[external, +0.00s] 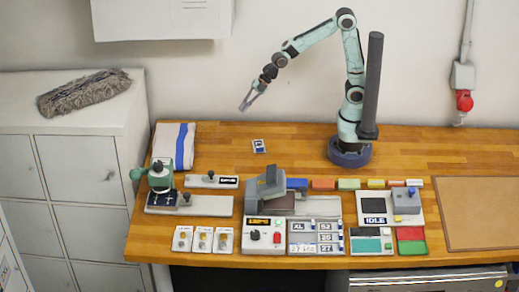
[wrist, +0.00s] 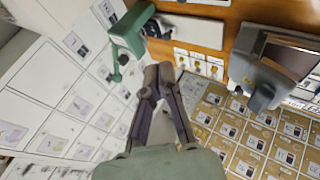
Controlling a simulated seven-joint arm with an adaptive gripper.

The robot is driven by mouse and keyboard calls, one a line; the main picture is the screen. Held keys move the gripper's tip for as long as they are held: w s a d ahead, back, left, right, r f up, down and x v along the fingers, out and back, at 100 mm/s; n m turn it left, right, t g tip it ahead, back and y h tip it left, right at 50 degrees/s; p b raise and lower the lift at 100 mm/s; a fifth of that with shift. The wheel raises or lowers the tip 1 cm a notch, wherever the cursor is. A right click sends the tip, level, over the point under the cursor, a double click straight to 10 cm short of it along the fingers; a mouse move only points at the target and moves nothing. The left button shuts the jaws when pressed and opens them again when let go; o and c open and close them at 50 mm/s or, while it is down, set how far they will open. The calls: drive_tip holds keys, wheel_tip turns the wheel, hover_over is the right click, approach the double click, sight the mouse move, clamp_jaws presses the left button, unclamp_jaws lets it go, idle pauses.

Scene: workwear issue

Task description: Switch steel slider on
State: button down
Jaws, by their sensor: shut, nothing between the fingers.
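A flat light-grey slider plate (external: 203,183) with a small dark knob (external: 211,174) and a dark label at its right end lies on the bench's left part. In front of it a longer plate (external: 212,206) carries a dark peg (external: 187,196) beside a green hand press (external: 160,178). I cannot tell which of these is the steel slider. My gripper (external: 243,107) is shut and empty, high above the back of the bench and apart from both. The wrist view shows its closed fingers (wrist: 158,72) and the green press (wrist: 131,34); the slider plate is not clearly visible there.
A grey machine (external: 265,222) with a raised head stands at the middle front. Three white switch plates (external: 203,240) lie left of it. A folded striped towel (external: 174,146) lies at the back left. The bench (external: 230,140) is mostly clear behind the devices.

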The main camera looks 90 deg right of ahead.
wheel_tip(320, 180, down, 13)
drive_tip(key=w+a+g, duration=0.1)
drive_tip(key=g, duration=0.1)
drive_tip(key=shift+a+r+g+y, duration=0.15)
drive_tip(key=shift+a+g+y, duration=0.15)
drive_tip(key=shift+a+g, duration=0.1)
approach(214, 181)
drive_tip(key=s+f, duration=0.1)
drive_tip(key=s+a+f, duration=0.1)
drive_tip(key=f, duration=0.1)
drive_tip(key=shift+s+a+f, duration=0.1)
drive_tip(key=shift+a+f, duration=0.05)
drive_tip(key=shift+f, duration=0.1)
drive_tip(key=w, duration=0.2)
drive_tip(key=shift+w+a+f, duration=0.1)
drive_tip(key=shift+w+a, duration=0.05)
drive_tip(key=shift+w, duration=0.2)
drive_tip(key=shift+w+a+f, duration=0.1)
drive_tip(key=shift+w, duration=0.55)
